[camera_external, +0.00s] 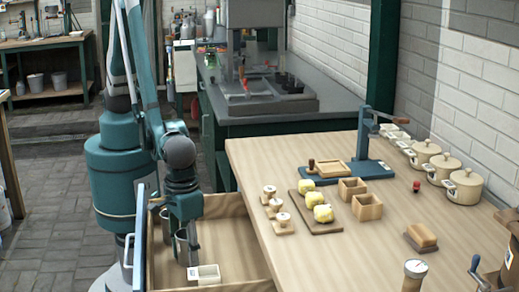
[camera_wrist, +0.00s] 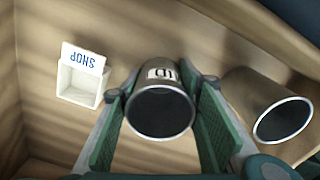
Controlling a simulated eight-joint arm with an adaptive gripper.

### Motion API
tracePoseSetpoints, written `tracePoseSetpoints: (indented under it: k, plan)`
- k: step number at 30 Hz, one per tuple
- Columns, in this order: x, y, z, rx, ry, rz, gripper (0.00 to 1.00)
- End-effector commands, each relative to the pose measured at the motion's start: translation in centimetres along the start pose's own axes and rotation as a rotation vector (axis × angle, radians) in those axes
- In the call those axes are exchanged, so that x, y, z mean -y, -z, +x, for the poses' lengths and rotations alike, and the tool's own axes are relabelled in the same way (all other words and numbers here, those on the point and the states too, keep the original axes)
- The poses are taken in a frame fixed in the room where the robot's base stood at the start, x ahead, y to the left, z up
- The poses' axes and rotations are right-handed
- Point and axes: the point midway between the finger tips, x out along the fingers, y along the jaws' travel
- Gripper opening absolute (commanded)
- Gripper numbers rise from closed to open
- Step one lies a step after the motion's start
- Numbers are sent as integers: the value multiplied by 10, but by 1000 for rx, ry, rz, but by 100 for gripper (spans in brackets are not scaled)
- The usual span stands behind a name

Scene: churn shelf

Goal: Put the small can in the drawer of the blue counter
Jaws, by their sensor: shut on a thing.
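My gripper (camera_external: 188,240) reaches down into the open drawer (camera_external: 228,232), which has a light wood inside and a blue front at its left edge. In the wrist view my gripper (camera_wrist: 165,95) is shut on a small metal can (camera_wrist: 162,75) with a pale label, one green-padded finger on each side. The can's dark round end faces the camera. A second metal can (camera_wrist: 262,108) lies or stands just right of the right finger. I cannot tell whether the held can touches the drawer floor.
A small white box (camera_wrist: 78,82) with a "SHOP" tag is in the drawer, left of the fingers; it also shows in the external view (camera_external: 204,274). The wooden worktop (camera_external: 330,255) right of the drawer bears blocks, yellow pieces and several cream pots. Drawer walls stand close around my gripper.

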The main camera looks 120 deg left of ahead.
Motion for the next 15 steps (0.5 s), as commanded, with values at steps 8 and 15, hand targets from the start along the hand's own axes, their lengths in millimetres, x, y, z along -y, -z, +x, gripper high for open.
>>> tracePoseSetpoints:
  k: [8,15]
  plan:
    - [0,0,1,0,0,0,48]
    - [0,0,0,0,0,0,48]
